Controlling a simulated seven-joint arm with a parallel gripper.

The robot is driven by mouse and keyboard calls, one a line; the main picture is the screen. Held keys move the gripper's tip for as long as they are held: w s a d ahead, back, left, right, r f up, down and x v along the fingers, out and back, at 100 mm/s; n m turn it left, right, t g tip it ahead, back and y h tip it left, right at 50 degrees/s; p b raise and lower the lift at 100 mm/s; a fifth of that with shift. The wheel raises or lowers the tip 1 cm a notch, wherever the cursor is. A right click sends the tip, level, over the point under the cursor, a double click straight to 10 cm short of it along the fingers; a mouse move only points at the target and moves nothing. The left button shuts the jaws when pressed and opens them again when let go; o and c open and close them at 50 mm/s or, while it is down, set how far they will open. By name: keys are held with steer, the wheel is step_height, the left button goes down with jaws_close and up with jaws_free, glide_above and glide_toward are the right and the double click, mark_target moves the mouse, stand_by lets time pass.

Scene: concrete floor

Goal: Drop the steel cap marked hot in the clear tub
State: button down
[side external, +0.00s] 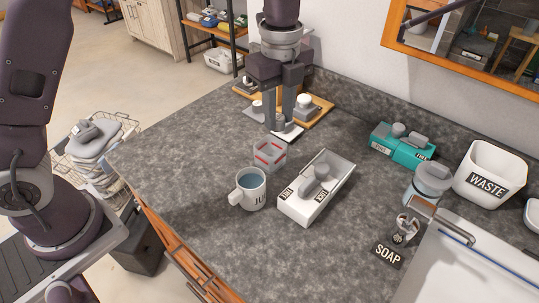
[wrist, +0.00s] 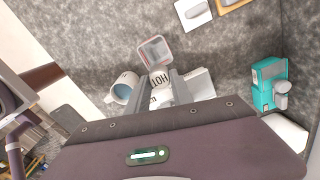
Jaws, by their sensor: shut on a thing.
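My gripper (side external: 279,127) points down above the counter, behind the clear tub in the side view. The clear tub (side external: 270,153), a small see-through box with red marks, stands on the counter between the mug and the gripper. It also shows in the wrist view (wrist: 154,50), just beyond the fingertips, and looks empty.
A mug (side external: 250,190) of bluish liquid and a white tray (side external: 303,212) with grey pieces stand near the tub. A teal tray (side external: 402,147), waste bin (side external: 490,174), soap dispenser (side external: 428,185) and sink are to the right. A wooden board (side external: 322,112) lies behind.

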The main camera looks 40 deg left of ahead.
steer(key=shift+f, duration=0.8)
